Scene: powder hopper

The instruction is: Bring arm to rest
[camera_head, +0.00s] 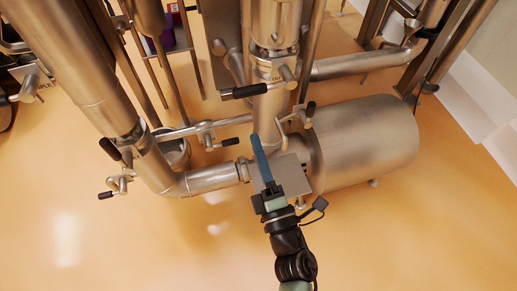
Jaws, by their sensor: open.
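My arm reaches up from the bottom centre of the head view. It ends in my gripper (257,142), which has long blue fingers. The fingers point away from me and overlap almost edge-on, so the gap between them is hard to see. The gripper is open, and I see nothing held in it. In the picture it lies over the steel pipework in front of a box-like steel housing (291,178). I cannot tell how far it is from the metal, or whether it touches.
A large steel cylinder (365,140) lies right of my gripper. A thick pipe (75,65) slants down from the upper left and bends into an elbow (170,182). Black-handled valves (243,91) stick out nearby. The orange floor (420,240) is clear at the lower left and lower right.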

